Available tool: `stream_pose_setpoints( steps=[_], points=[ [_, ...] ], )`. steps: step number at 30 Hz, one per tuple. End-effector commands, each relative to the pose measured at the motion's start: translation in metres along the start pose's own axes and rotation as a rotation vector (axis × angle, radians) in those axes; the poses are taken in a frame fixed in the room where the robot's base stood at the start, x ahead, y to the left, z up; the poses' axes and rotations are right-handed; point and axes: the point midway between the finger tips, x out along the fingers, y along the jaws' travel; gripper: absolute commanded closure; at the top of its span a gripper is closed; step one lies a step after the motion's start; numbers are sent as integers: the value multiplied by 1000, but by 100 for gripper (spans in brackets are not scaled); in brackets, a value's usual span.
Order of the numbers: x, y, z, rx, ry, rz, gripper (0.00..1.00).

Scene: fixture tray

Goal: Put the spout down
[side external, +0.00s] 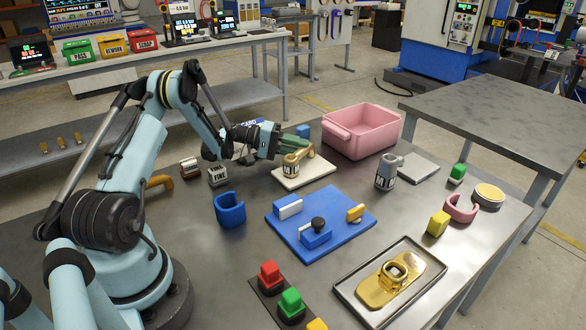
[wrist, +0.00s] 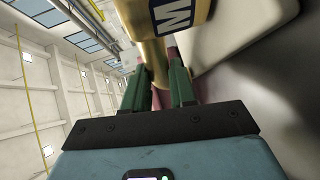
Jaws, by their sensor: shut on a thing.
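The brass-coloured spout (side external: 297,160), a bent piece with a white and dark label, is at the white plate (side external: 318,174) in the side external view. I cannot tell whether it touches the plate. My gripper (side external: 291,143) reaches in from the left, its green fingers shut on the spout's upper part. In the wrist view the spout (wrist: 154,52) sits between the two green fingers of my gripper (wrist: 158,78), with its label at the top. The pale plate shows on the right there. The fingers hide part of the spout.
A pink bin (side external: 362,133) stands behind the plate. A blue fixture board (side external: 340,222) is in front, with a blue cup-like piece (side external: 229,210) to its left. A grey labelled piece (side external: 387,174) is to the right. A metal tray (side external: 345,288) holds a gold part (side external: 376,293).

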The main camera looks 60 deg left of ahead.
Motion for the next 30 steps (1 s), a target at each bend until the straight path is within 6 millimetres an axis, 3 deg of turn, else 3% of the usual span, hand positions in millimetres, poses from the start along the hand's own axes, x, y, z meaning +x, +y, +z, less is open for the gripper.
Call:
stream_pose_setpoints(
  steps=[5,6,12,23,30],
  points=[
    [1,-3,0,-1,0,2,100],
    [1,-3,0,-1,0,2,73],
    [1,-3,0,0,0,1,44],
    [-6,-4,0,0,1,-2,44],
    [-49,-3,-1,-1,6,0,44]
  ],
)
